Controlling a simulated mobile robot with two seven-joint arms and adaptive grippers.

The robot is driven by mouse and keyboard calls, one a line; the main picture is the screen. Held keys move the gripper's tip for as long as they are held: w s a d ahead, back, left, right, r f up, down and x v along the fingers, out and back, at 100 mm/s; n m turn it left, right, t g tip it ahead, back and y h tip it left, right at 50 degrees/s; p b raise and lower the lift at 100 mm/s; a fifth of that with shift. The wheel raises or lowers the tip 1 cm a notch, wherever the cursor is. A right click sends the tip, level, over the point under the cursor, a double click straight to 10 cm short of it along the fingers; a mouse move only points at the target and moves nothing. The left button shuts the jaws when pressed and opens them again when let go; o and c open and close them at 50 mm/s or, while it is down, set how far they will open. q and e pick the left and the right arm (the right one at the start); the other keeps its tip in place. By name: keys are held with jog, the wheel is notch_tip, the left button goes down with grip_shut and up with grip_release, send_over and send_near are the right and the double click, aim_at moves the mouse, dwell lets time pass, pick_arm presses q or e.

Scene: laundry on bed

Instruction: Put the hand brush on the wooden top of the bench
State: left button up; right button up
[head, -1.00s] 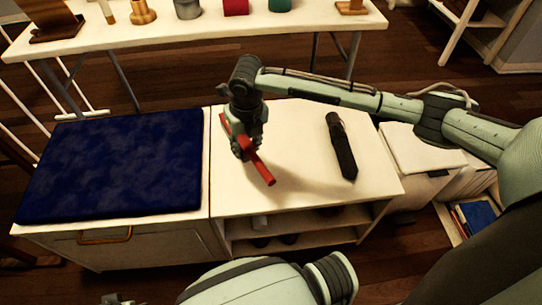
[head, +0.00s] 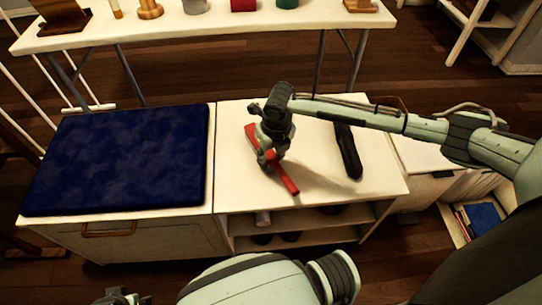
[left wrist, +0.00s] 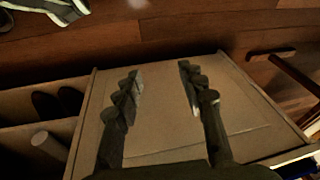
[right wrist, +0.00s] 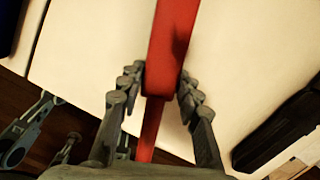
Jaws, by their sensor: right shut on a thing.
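The red hand brush (head: 286,181) is low over the pale right part of the bench top (head: 235,190); I cannot tell whether it touches the surface. My right gripper (head: 268,160) points down and is shut on the hand brush. In the right wrist view the brush (right wrist: 172,45) runs lengthwise between the two fingers. My left gripper (left wrist: 160,75) is open and empty, in front of the bench's cabinet front (left wrist: 160,110).
A dark blue cushion (head: 120,158) covers the left part of the bench. A black folded umbrella (head: 347,152) lies on the right part. Shoes stand on the shelf below. A white table (head: 200,28) with several small objects stands behind.

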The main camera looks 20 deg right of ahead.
aim_at(274, 160)
jog(key=o, duration=1.1)
jog(key=shift+f, duration=0.1)
pick_arm(q)
jog(key=shift+s+f, duration=0.1)
pick_arm(e)
jog(key=shift+r, duration=0.25)
pick_arm(q)
jog(key=f, duration=0.1)
jog(key=f+p, duration=0.1)
jog(key=shift+s+a+f, duration=0.1)
jog(key=shift+s+f, duration=0.2)
jog(key=shift+f, duration=0.05)
pick_arm(e)
jog(key=r, duration=0.4)
jog(key=s+r, duration=0.1)
jog(key=r, duration=0.6)
jog(key=shift+s+d+r, duration=0.1)
jog(key=shift+s+r, duration=0.25)
jog(key=shift+s, duration=0.05)
